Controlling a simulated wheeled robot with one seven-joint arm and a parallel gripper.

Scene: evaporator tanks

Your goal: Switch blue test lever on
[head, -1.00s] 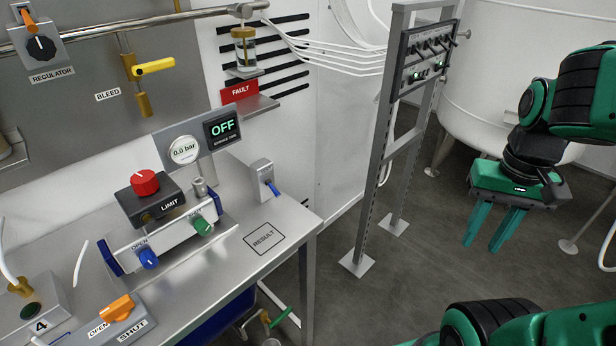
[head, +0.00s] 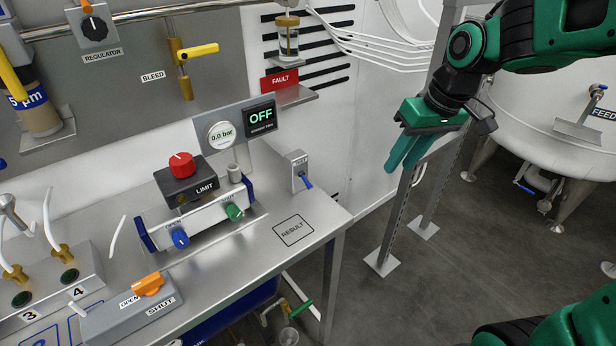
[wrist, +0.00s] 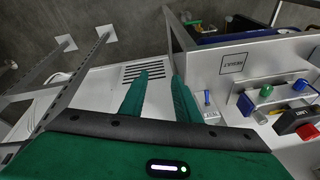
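The blue test lever (head: 307,182) sticks out from a small grey switch box (head: 298,165) on the steel bench, to the right of the gauge and the OFF display (head: 261,117). The lever points down and to the right in the head view. It also shows in the wrist view (wrist: 207,97), just right of my fingers. My gripper (head: 400,162) hangs to the right of the bench, apart from the lever. In the wrist view my gripper (wrist: 161,76) has its two fingers apart with nothing between them.
The bench holds a block with a red LIMIT knob (head: 181,165), a blue knob (head: 180,238) and a green knob (head: 234,211). A RESULT square (head: 294,230) marks bare steel near the lever. A metal frame (head: 401,215) stands behind my gripper.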

